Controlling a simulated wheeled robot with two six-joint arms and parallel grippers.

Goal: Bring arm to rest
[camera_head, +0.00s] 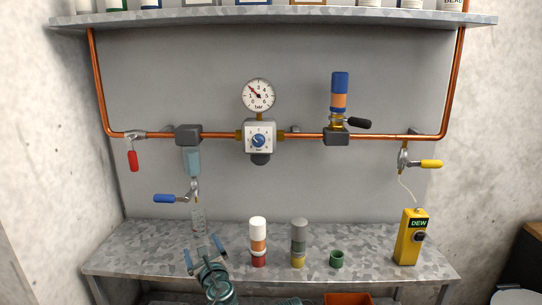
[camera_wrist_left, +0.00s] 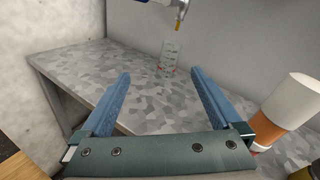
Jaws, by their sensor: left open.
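My left gripper (camera_head: 204,249) is in the lower left of the head view, above the front of the metal bench (camera_head: 140,250). In the left wrist view its two blue fingers (camera_wrist_left: 160,85) are spread apart with nothing between them. A clear beaker (camera_head: 198,219) stands on the bench beyond the fingertips, apart from them. The beaker also shows in the left wrist view (camera_wrist_left: 168,58), below a brass outlet (camera_wrist_left: 179,26). My right gripper is in neither view.
A white, orange and red cylinder (camera_head: 258,243), a grey and yellow cylinder (camera_head: 298,243) and a green cap (camera_head: 337,259) stand right of the gripper. A yellow DEW meter (camera_head: 411,237) stands farther right. Copper piping (camera_head: 215,135) with a gauge (camera_head: 258,95) runs along the back.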

